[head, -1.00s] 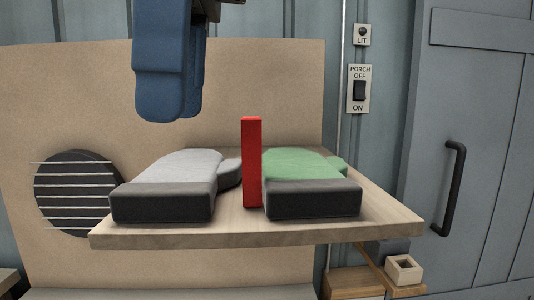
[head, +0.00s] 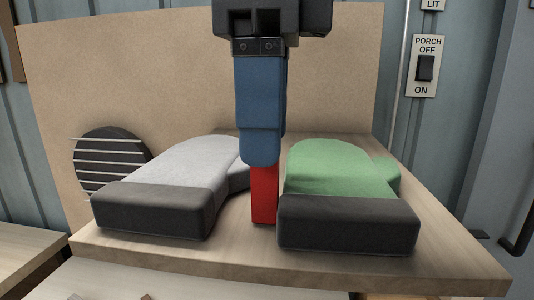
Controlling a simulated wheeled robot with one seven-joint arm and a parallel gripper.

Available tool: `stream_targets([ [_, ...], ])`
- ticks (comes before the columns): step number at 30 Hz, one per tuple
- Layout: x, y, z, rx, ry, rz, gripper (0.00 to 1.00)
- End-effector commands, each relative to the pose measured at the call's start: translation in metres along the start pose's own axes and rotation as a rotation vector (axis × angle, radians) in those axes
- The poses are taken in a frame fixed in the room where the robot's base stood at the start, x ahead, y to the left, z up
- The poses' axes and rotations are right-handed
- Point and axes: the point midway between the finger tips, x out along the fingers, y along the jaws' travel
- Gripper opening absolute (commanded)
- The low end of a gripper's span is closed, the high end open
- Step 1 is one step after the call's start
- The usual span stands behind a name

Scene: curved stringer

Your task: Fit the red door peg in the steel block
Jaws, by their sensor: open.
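The red door peg (head: 264,200) stands upright on a wooden shelf between two mittens. My gripper (head: 261,160) points straight down, with its blue fingers in front of or around the peg's upper part, so only the lower part of the peg shows. From this side one finger covers the other, and I cannot tell whether they touch the peg. The jaws are open. I cannot make out the steel block in this view.
A grey mitten (head: 180,172) with a dark cuff lies close left of the peg, and a green mitten (head: 340,165) close right. The wooden shelf (head: 250,262) has bare room along its front edge. A round dark vent (head: 108,160) and a switch plate (head: 425,67) are behind.

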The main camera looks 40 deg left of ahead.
Motion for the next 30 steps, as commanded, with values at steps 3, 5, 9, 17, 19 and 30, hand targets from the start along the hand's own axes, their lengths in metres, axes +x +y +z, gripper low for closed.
stream_targets([
  [3,0.012,0.001,0.0,-0.001,-0.002,0.001,0.53],
  [5,0.015,0.0,0.0,-0.001,-0.002,0.0,0.53],
  [9,0.017,0.0,0.0,0.0,-0.001,-0.002,0.53],
  [17,0.016,0.0,0.0,0.0,-0.001,-0.001,0.38],
  [19,0.016,0.0,0.0,0.0,-0.001,-0.001,0.31],
  [30,0.016,0.0,0.0,0.0,-0.001,-0.001,0.0],
])
